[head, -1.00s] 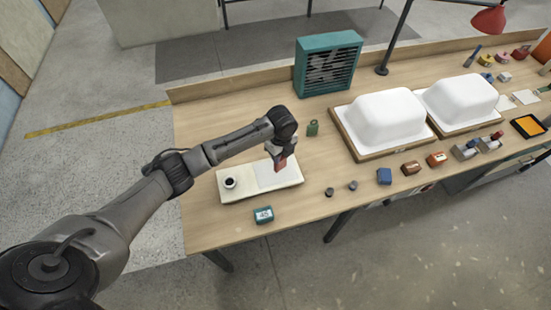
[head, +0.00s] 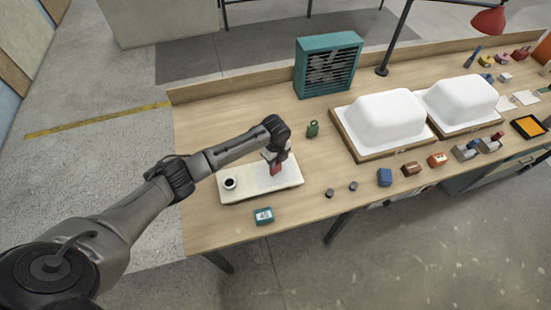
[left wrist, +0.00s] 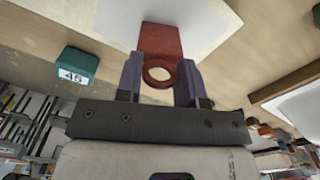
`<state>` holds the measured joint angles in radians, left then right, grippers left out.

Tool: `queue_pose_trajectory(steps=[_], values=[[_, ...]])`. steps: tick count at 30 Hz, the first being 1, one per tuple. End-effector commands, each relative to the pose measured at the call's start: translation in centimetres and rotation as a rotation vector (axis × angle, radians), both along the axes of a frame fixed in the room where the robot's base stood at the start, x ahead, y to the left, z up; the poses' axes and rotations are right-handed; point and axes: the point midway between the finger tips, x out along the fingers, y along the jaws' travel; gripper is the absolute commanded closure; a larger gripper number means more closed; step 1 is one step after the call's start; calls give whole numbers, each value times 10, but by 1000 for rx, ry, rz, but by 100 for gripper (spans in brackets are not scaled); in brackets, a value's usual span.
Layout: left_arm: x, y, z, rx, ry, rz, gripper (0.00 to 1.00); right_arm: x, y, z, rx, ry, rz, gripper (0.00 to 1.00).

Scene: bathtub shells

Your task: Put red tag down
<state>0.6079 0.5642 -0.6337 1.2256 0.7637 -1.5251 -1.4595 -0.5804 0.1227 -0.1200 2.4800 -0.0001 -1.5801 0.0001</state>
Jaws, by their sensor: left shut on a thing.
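The red tag (head: 276,169) is a small flat red piece, and it has a ring-shaped hole in the left wrist view (left wrist: 161,40). My left gripper (head: 275,160) is shut on it, with its two fingers (left wrist: 158,85) on either side of the ring end. The tag hangs at or just above the pale grey sheet on the cream board (head: 240,194). I cannot tell whether its lower edge touches the sheet. My right gripper is not in view.
A black-and-white round cup-like item (head: 230,183) sits on the board's left end. A teal block with a number (head: 264,216) is in front, a green tag-like item (head: 313,129) behind right. A teal fan box (head: 327,66) and white tub shells (head: 385,117) stand farther away.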

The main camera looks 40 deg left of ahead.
Motion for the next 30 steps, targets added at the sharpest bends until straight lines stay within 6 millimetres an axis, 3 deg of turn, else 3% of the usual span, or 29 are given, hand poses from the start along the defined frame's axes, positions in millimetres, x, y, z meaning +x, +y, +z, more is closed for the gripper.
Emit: queue_pose_trajectory(steps=[5, 6, 13, 23, 30], values=[[0, 0, -4, 0, 1, 0, 98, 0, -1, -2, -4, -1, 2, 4], [0, 0, -3, 0, 0, 0, 61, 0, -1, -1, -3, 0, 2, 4], [0, 0, -3, 0, 0, 0, 39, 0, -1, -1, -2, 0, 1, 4], [0, 0, 3, 0, -1, 0, 39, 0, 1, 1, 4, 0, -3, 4], [1, 0, 41, 0, -3, -1, 39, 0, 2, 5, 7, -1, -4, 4]])
